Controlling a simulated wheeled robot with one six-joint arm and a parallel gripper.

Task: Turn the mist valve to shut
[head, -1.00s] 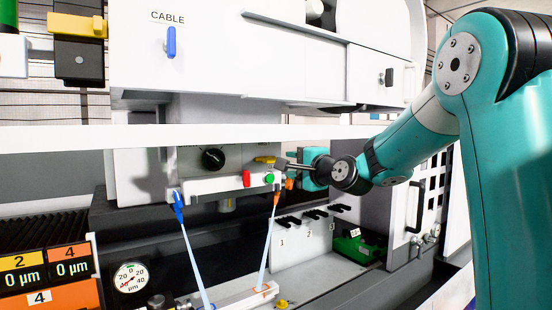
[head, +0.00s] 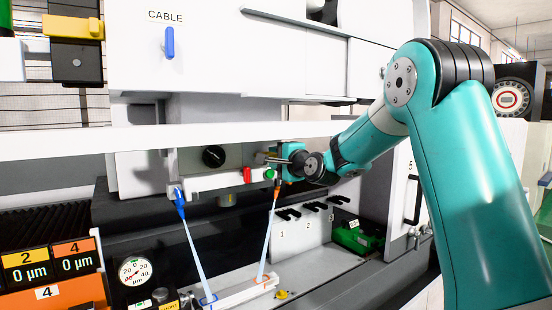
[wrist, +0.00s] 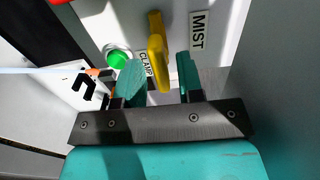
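The mist valve's yellow lever (wrist: 156,48) shows in the wrist view beside the MIST label (wrist: 198,32), on a white panel. It runs up and down in that picture. My gripper (wrist: 160,68) is open, with one teal finger on each side of the lever's lower end. Gaps show between the lever and both fingers. In the head view my gripper (head: 274,160) is at the right end of the white valve strip, and its fingers mostly hide the lever there.
A green button (wrist: 118,59) with a CLAMP label sits left of the lever. A red part (head: 247,175) and a black knob (head: 213,156) are further left in the head view. Blue (head: 181,203) and orange-tipped nozzles hang below. A white rail (head: 180,138) crosses above the gripper.

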